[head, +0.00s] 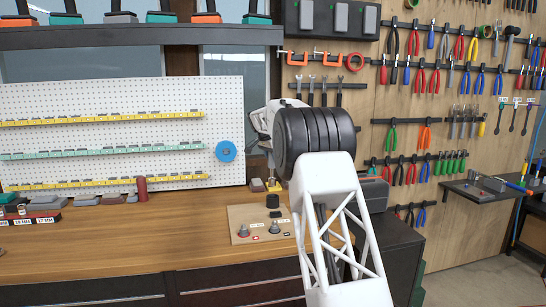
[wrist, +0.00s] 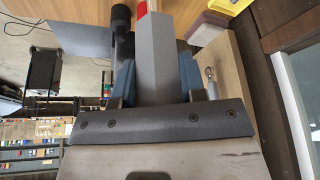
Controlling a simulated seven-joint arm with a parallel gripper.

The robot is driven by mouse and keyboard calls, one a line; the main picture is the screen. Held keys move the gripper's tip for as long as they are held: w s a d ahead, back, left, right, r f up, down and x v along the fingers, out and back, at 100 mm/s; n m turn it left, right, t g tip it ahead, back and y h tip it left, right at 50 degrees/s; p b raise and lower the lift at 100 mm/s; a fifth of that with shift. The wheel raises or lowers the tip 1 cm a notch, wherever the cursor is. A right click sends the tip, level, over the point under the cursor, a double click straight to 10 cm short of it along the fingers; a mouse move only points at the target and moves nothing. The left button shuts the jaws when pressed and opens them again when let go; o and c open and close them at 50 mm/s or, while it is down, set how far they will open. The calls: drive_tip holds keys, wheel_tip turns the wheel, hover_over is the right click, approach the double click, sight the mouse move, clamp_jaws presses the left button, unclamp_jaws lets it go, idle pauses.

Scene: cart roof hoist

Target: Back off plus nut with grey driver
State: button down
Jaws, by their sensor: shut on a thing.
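In the wrist view my gripper (wrist: 153,78) has its blue fingers closed on a grey faceted driver (wrist: 153,50) with a red part at its far end. In the head view my arm and its black joint hide most of the gripper and the driver. A tan terminal board (head: 238,212) lies on the bench, with a left terminal nut (head: 244,231) and a right terminal nut (head: 274,228). A small red mark lies by them, but I cannot read which is plus. In the wrist view a metal post (wrist: 211,85) stands beside the driver, apart from it.
The wooden bench (head: 130,245) is clear left of the board. A black round piece (head: 272,201) stands at the board's back edge. A blue disc (head: 226,151) hangs on the white pegboard (head: 90,108). A dark red cylinder (head: 141,189) stands at the bench's back.

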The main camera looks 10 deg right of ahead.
drive_tip(key=s+a, duration=0.8)
drive_tip(key=s, duration=0.2)
drive_tip(key=s+a, duration=0.7)
drive_tip(key=s, duration=0.3)
drive_tip(key=shift+s+a, duration=0.4)
drive_tip(key=shift+r, duration=0.1)
drive_tip(key=shift+m, duration=0.3)
drive_tip(key=shift+f, duration=2.3)
